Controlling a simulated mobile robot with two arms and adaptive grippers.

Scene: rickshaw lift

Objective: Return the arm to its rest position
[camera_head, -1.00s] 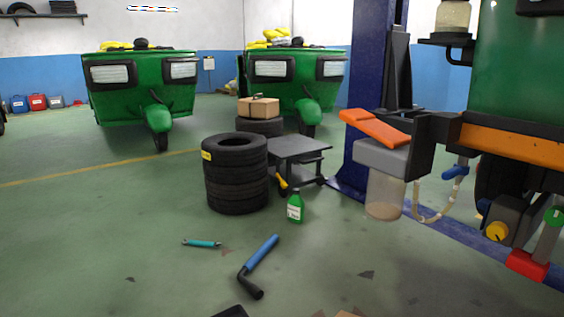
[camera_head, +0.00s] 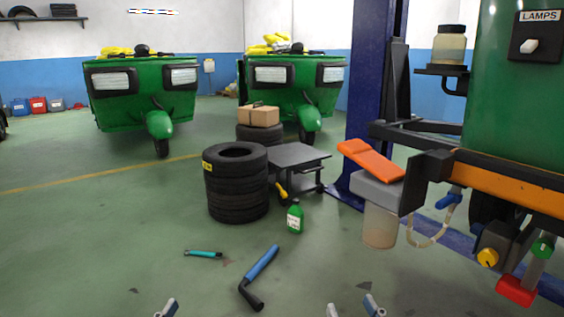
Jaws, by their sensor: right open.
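My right gripper (camera_head: 353,308) shows at the bottom edge, right of centre. Its two fingertips stand apart with bare floor between them, and nothing is seen in it. A small part of my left gripper (camera_head: 167,308) shows at the bottom edge, left of centre. Too little of it shows to tell its opening. Both arms are otherwise out of the picture. Both grippers appear in front of the floor, apart from the blue-handled wrench (camera_head: 259,274).
A teal tool (camera_head: 203,254) lies on the floor. A green bottle (camera_head: 294,216), stacked tyres (camera_head: 236,183) and a low black cart (camera_head: 297,155) stand in the middle. Floor at left is clear.

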